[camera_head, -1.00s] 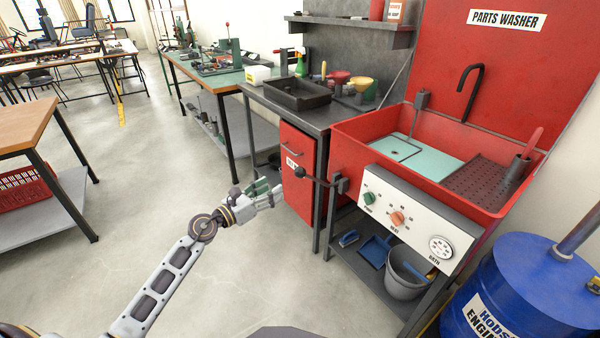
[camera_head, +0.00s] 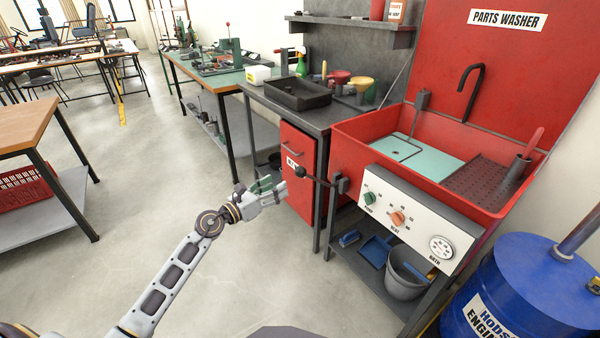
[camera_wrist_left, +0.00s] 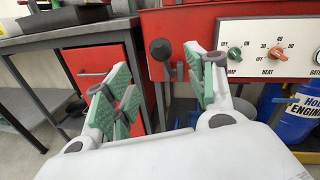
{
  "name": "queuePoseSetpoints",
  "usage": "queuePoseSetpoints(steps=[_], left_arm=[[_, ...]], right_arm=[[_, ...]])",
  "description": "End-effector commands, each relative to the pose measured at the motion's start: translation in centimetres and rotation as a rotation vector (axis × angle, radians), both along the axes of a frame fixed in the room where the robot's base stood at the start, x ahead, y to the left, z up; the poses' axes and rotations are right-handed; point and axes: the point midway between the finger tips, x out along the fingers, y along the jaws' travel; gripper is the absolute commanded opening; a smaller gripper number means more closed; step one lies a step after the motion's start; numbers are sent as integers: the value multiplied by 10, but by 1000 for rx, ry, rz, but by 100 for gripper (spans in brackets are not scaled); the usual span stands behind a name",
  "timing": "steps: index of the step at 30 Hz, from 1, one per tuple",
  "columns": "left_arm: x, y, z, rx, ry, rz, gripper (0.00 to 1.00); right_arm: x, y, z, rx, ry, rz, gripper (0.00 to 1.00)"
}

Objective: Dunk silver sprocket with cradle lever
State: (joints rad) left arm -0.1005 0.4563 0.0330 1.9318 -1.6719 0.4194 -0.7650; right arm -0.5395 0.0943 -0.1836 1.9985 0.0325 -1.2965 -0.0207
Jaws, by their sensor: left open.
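The red parts washer (camera_head: 345,133) stands at the right with a teal panel (camera_head: 425,156) in its basin. The cradle lever (camera_head: 318,179) sticks out from the washer's left front and ends in a black ball knob (camera_head: 300,171). In the left wrist view the knob (camera_wrist_left: 161,49) shows beyond and between my fingers. My left gripper (camera_head: 282,190) is open and empty, just left of and slightly below the knob, apart from it; its green-padded fingers also show in the left wrist view (camera_wrist_left: 165,90). I cannot make out a silver sprocket. My right gripper is not in view.
A control panel with knobs (camera_head: 418,216) is on the washer front. A grey bucket (camera_head: 406,274) stands on the shelf below. A blue drum (camera_head: 525,290) is at the lower right. A bench with a black tray (camera_head: 297,94) adjoins left.

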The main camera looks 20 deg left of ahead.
Motion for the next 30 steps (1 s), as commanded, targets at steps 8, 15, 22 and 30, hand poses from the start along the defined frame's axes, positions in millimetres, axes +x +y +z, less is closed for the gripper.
queuePoseSetpoints(steps=[8,15,22,30], left_arm=[[20,-10,0,-1,0,0,56],[36,-19,1,0,-2,-1,56],[53,-27,0,0,-1,0,56],[73,-38,0,0,-1,0,56]], right_arm=[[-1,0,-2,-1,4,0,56],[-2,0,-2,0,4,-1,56],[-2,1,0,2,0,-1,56],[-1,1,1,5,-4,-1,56]])
